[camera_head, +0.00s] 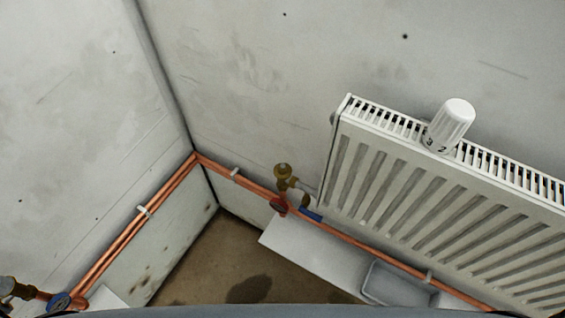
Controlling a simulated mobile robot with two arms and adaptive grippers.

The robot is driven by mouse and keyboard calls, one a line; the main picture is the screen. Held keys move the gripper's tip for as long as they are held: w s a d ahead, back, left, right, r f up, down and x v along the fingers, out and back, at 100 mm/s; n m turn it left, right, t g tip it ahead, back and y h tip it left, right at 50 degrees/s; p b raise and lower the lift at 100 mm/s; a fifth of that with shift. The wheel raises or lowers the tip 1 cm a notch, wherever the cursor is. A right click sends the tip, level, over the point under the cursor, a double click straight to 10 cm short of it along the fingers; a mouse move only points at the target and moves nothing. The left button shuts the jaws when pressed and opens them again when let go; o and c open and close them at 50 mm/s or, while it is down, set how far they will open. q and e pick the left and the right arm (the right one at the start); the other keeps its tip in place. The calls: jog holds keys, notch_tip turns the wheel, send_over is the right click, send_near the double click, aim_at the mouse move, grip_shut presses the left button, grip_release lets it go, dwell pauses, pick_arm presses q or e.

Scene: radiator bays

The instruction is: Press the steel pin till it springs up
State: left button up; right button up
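A brass radiator valve (284,178) stands at the left end of the white radiator (440,205), above the copper pipes. Its round top faces upward with no head fitted on it. A steel pin is too small to make out there. A white numbered thermostatic head (452,124) rests on the radiator's top grille, apart from the valve. Neither of my grippers is in view.
Copper pipes (126,236) run along both walls and meet in the corner. A red handle (279,205) and a blue one (311,215) sit below the valve. Another brass fitting (12,288) with a blue handle (60,301) is at lower left. A grey tray (397,287) lies on a white surface (312,254).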

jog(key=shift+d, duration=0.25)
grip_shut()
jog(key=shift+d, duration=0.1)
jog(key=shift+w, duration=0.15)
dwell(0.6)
